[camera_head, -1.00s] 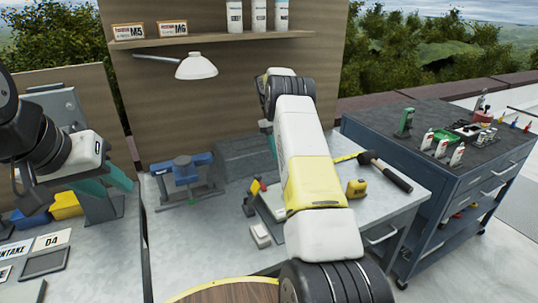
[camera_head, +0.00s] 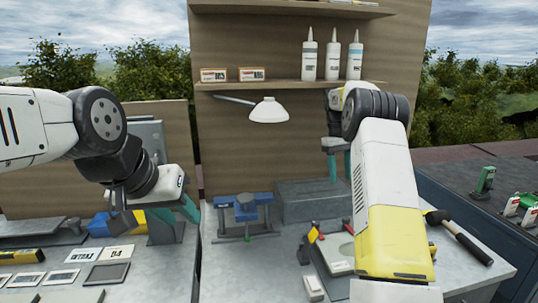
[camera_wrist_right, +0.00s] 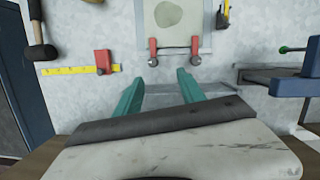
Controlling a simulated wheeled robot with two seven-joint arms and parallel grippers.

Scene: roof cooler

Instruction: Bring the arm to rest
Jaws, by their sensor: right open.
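My right arm, white and yellow, reaches up and away on the right of the head view. Its gripper (camera_head: 338,165) has teal fingers, above the workbench by a grey block (camera_head: 305,200). In the right wrist view this gripper (camera_wrist_right: 159,88) is open, with nothing between its fingers. My left arm comes in from the left. Its teal-fingered gripper (camera_head: 176,212) is low over the left bench, in front of a grey stand. The picture does not clearly show its jaw gap.
A blue vise-like tool (camera_head: 245,208) stands on the bench. A hammer (camera_head: 460,238) lies at the right. A white lamp (camera_head: 268,110) hangs below a shelf (camera_head: 290,84) with bottles and boxes. A blue cabinet (camera_head: 480,212) is far right. Yellow tape (camera_wrist_right: 68,71) shows in the wrist view.

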